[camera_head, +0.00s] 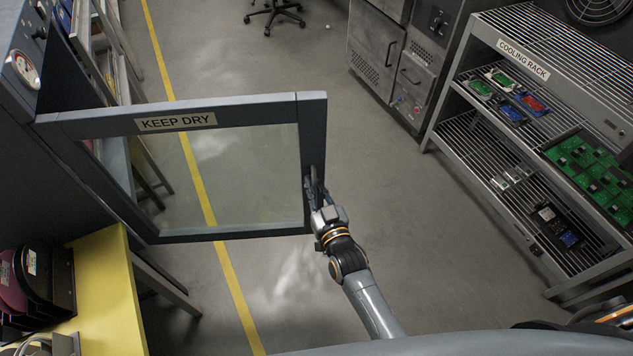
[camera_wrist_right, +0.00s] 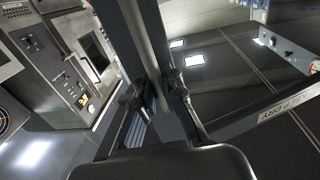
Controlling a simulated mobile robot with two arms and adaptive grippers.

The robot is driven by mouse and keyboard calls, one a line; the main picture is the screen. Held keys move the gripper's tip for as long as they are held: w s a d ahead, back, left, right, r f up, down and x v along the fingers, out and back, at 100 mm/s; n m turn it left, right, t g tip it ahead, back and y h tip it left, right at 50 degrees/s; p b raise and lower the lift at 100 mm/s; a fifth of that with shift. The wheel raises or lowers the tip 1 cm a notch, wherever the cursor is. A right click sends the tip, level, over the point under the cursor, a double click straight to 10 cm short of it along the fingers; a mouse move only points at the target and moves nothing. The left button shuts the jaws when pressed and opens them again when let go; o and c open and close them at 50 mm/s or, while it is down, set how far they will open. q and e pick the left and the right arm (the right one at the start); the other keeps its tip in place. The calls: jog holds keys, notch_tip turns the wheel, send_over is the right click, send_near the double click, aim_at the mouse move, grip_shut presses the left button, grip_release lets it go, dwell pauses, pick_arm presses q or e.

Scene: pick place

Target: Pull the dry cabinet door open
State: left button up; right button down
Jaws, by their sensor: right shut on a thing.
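The dry cabinet door (camera_head: 245,113) is a dark frame around a glass pane, with a "KEEP DRY" label along its top. In the head view it stands swung wide out from the cabinet (camera_head: 22,110) at the left. My right gripper (camera_head: 315,188) is at the door's free right edge. In the wrist view its fingers (camera_wrist_right: 156,92) close around the upright grey handle bar (camera_wrist_right: 155,40) beside the glass. The gripper partly hides the handle in the head view. My left gripper is not in view.
A yellow-topped table (camera_head: 105,285) with dark spools (camera_head: 45,280) stands below the door at the left. A cooling rack (camera_head: 485,125) with circuit boards and a grey oven-like cabinet (camera_head: 378,45) stand at the right. The floor (camera_head: 390,200) between is clear.

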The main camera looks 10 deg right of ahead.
jog(key=shift+w+d+r, duration=0.1)
jog(key=shift+d, duration=0.1)
jog(key=c, duration=1.8)
grip_release()
jog(key=shift+o, duration=0.4)
jog(key=shift+d, duration=0.1)
jog(key=s+d, duration=0.2)
jog(key=s, duration=1)
jog(key=shift+d, duration=0.15)
